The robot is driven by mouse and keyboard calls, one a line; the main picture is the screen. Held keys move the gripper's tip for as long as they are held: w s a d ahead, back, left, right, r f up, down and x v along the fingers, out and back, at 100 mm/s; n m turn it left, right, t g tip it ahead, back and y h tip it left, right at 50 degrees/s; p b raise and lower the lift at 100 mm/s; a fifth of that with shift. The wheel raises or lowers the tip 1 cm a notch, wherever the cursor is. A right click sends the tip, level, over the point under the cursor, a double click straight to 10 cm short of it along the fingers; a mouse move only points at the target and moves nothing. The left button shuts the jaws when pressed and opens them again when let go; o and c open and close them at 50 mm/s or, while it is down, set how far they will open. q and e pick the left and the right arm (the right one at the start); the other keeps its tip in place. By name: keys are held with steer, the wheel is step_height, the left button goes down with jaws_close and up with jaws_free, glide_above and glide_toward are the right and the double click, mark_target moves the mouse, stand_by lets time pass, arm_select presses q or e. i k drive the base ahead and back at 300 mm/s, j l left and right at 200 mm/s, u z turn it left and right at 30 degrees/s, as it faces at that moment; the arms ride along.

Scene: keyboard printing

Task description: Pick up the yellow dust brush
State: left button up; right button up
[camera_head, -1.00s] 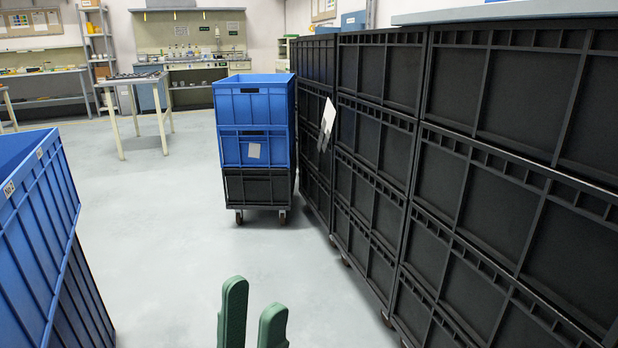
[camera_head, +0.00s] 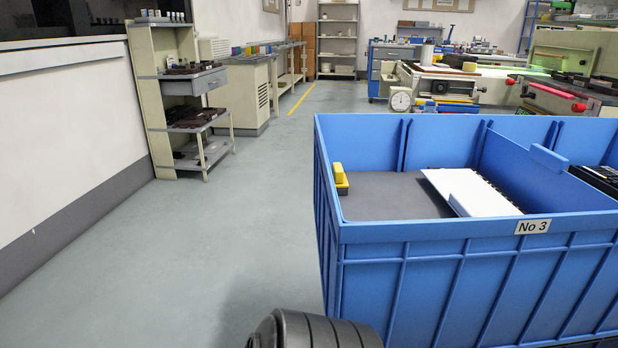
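A small yellow block-like thing with a dark lower part, which looks like the yellow dust brush (camera_head: 340,175), is inside the blue crate marked No 3 (camera_head: 440,232). It sits in the near crate's left side, against the left wall. Its bristles cannot be made out at this size. No gripper shows in the head view, so neither can be placed relative to the brush. Only a dark ribbed rounded part, probably of my own arm, shows at the bottom edge.
A white flat panel (camera_head: 468,190) lies in the same crate, right of the brush. A divider (camera_head: 520,165) splits the crate. A shelf rack (camera_head: 190,95) stands at the left wall. The grey floor (camera_head: 220,230) left of the crate is clear.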

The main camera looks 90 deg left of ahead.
mark_target(342, 185)
steer(key=u, duration=2.45)
steer(key=j, duration=0.2)
steer(key=i+j+z, duration=0.1)
steer(key=j+z, duration=0.15)
steer(key=j, duration=0.65)
steer(key=j+z, duration=0.3)
steer(key=j, duration=0.6)
